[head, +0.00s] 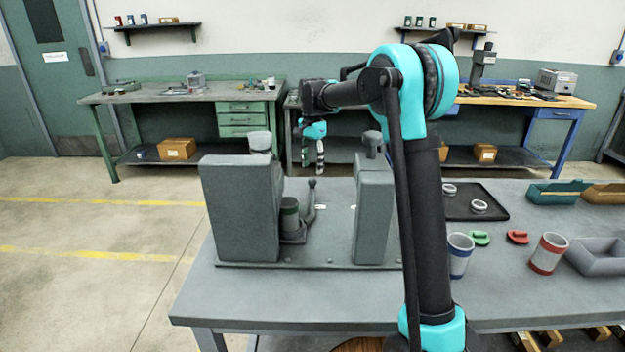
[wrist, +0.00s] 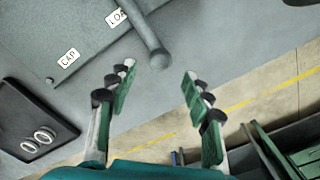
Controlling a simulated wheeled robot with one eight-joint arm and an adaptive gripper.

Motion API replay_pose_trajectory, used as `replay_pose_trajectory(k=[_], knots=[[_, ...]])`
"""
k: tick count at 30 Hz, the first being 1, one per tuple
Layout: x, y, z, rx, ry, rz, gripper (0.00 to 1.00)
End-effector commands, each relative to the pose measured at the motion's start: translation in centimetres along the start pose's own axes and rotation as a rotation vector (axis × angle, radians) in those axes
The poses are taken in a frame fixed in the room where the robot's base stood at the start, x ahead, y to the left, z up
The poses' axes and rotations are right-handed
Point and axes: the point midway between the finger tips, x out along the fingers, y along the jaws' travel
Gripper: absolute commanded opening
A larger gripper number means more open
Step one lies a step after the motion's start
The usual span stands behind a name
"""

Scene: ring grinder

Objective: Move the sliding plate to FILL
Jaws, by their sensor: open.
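The sliding plate (head: 293,238) sits low between the two grey blocks of the machine, nearer the left block. A grey handle with a round knob (head: 312,184) rises beside the cup. In the wrist view a round-ended rod (wrist: 155,50), apparently this handle, covers part of the LOAD label (wrist: 116,16). The CAP label (wrist: 69,59) is to its left. I see no FILL label. My gripper (head: 313,152) is open and empty, above and behind the knob. In the wrist view the rod's end lies beyond the gap between my fingertips (wrist: 159,80).
The left block (head: 240,215) and right block (head: 374,215) flank the plate. A black tray (head: 475,203) with white rings, a blue-banded cup (head: 459,256), a red-banded cup (head: 547,254) and bins stand to the right. The table's front left is clear.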

Motion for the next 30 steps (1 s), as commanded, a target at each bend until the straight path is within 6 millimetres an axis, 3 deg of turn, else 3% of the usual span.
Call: replay_pose_trajectory(k=[3, 10, 23, 30], knots=[[2.3, -0.1, 0.0, 0.000, 0.000, 0.000, 0.50], [5.3, 0.0, 0.0, 0.000, 0.000, 0.000, 0.50], [6.1, 0.0, 0.0, 0.000, 0.000, 0.000, 0.50], [6.1, 0.0, 0.0, 0.000, 0.000, 0.000, 0.21]])
